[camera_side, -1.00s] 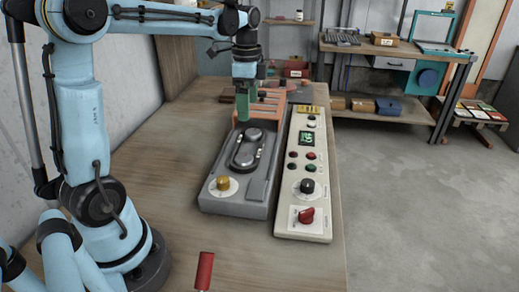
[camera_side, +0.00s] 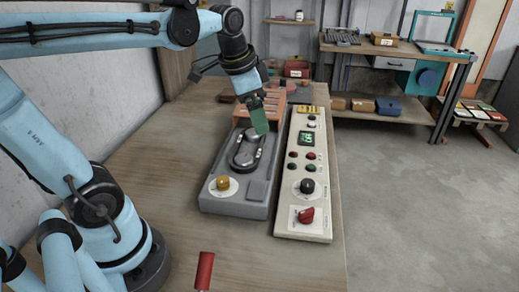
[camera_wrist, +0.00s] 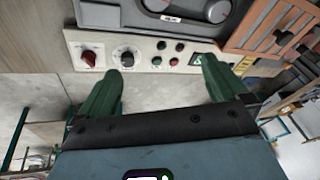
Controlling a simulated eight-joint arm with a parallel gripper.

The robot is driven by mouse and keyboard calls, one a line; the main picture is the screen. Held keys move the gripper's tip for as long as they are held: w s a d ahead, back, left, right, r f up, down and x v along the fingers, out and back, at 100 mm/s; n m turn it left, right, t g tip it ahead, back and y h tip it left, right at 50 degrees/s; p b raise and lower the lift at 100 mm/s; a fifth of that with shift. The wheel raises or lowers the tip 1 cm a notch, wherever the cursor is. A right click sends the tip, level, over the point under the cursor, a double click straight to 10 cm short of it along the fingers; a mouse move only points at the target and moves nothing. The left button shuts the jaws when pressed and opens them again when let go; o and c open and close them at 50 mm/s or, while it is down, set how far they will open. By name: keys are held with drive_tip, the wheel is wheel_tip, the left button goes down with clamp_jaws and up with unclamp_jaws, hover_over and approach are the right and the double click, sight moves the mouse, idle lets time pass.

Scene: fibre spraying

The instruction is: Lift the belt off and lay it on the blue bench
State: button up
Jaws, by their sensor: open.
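A dark belt (camera_side: 261,156) loops around two silver pulleys on a grey machine (camera_side: 216,202). Part of it also shows at the top edge of the wrist view (camera_wrist: 192,20). My gripper (camera_side: 261,131) has green fingers and is tilted over the far pulley, partly hiding it. I cannot tell whether the fingers touch the belt. In the wrist view my gripper (camera_wrist: 160,66) is open, with nothing between its fingers. A bench with a wooden top and teal-blue panels (camera_side: 391,62) stands at the back right; no other bench looks blue.
A cream control panel (camera_side: 285,222) with knobs and buttons lies right of the machine. An orange slatted rack (camera_side: 270,104) stands just behind it. A red-handled tool (camera_side: 204,270) is at the table's near edge. Open floor lies to the right.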

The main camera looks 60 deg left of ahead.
drive_tip(key=s+d+f+n+t, duration=0.3)
drive_tip(key=s+d+f+n, duration=0.1)
drive_tip(key=s+d+f, duration=0.1)
drive_tip(key=shift+d+f+h, duration=0.3)
drive_tip(key=shift+d+f, duration=0.15)
drive_tip(key=shift+f, duration=0.05)
drive_tip(key=shift+w+r, duration=0.1)
